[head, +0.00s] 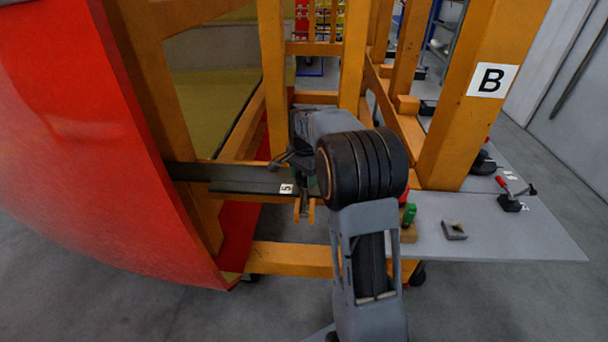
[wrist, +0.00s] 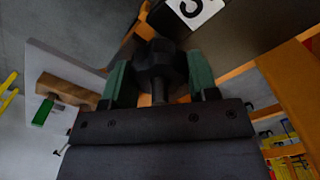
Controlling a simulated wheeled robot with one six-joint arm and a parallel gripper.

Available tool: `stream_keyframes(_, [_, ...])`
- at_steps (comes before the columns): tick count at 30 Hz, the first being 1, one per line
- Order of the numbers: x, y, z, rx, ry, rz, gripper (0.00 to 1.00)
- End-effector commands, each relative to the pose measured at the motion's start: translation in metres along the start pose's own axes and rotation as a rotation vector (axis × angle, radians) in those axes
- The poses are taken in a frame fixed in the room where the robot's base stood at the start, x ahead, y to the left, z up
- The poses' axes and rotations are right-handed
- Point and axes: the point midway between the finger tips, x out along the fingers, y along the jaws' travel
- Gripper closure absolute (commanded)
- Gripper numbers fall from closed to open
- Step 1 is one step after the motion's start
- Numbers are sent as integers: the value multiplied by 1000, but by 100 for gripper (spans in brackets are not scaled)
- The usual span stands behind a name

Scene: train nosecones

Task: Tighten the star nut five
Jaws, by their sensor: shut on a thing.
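The black star nut (wrist: 157,62) sits between the green finger pads of my gripper (wrist: 160,78) in the wrist view. My gripper is shut on it, and a threaded stud shows below the knob. A white label marked 5 (wrist: 195,9) is on the dark bar beside the nut. In the head view the same label 5 (head: 286,188) is on the dark bar (head: 235,181) at the orange frame. There my gripper (head: 290,172) is at the bar's right end, close to the label. My arm mostly hides the nut in that view.
A large red nosecone panel (head: 80,150) fills the left. Orange frame posts (head: 272,80) stand around my arm, one with a B sign (head: 491,80).

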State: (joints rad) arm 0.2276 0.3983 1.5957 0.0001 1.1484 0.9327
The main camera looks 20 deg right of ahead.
Motion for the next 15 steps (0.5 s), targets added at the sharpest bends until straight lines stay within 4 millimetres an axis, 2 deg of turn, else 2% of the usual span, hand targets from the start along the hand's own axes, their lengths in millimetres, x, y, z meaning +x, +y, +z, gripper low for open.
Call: stream_keyframes(15, [-2, -1, -1, 465, 3, -6, 70])
